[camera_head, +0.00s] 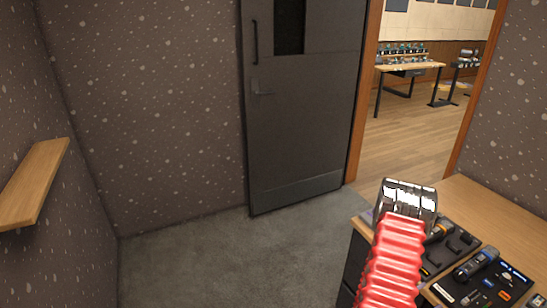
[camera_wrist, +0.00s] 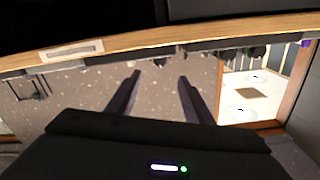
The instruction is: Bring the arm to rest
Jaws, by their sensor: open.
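My gripper (camera_wrist: 160,85) shows in the wrist view as two dark fingers standing well apart. It is open, and nothing is between the fingers. Its black body fills the lower middle of that view, with a small white and green light on it. A wooden edge (camera_wrist: 200,36) runs across the top of the wrist view, apart from the fingertips as seen there. In the head view a red ribbed form with a shiny metal end rises from the bottom right, in front of the desk. I cannot tell whether it is part of my arm.
A wooden desk (camera_head: 478,203) at the lower right bears dark trays with tools (camera_head: 485,280). A grey door (camera_head: 300,130) stands beside an open doorway to a room with workbenches (camera_head: 410,68). A wooden shelf (camera_head: 35,185) juts from the left wall. The grey floor (camera_head: 220,260) is clear.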

